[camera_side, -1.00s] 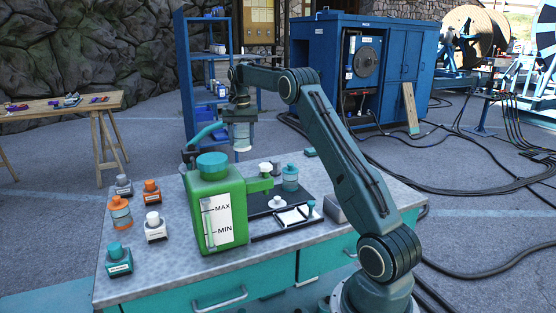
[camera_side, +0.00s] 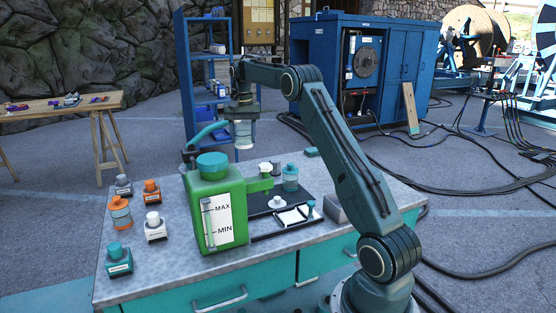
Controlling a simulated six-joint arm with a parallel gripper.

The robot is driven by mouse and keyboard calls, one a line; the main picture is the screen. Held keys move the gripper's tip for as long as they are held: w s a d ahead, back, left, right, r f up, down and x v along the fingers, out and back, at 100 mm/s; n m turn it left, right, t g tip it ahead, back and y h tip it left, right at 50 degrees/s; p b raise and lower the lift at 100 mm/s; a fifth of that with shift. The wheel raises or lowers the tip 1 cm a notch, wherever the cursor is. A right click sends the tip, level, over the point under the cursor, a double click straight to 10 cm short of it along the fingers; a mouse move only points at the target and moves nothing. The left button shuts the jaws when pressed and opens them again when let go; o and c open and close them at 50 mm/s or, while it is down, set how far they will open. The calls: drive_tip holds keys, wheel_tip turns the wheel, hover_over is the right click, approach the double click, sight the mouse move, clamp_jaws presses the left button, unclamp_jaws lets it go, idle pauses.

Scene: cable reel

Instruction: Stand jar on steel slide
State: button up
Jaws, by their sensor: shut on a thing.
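My gripper (camera_side: 243,115) is shut on a pale, clear-looking jar (camera_side: 243,136). It holds the jar roughly upright, above and behind the green container, at the back of the bench. The jar's top is partly hidden by the gripper. A pale flat plate (camera_side: 292,217) lies on the black tray at the right of the bench; I cannot tell whether it is the steel slide. The jar is apart from this plate, up and to its left.
A large green container (camera_side: 218,190) with a teal cap stands mid-bench. Several small orange, white, grey and teal containers stand at left. A grey box (camera_side: 338,208) is at right.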

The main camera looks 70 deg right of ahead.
drive_tip(key=s+a+r, duration=0.2)
drive_tip(key=s, duration=0.8)
hover_over(291, 217)
drive_tip(key=shift+s+a+f+m, duration=0.1)
drive_tip(key=shift+f+m, duration=0.2)
drive_tip(key=shift+f, duration=0.2)
drive_tip(key=shift+f, duration=0.1)
wheel_tip(291, 217, down, 20)
drive_tip(key=shift+r, duration=0.15)
idle(0.5)
drive_tip(key=o, duration=1.1)
drive_tip(key=shift+c, duration=0.2)
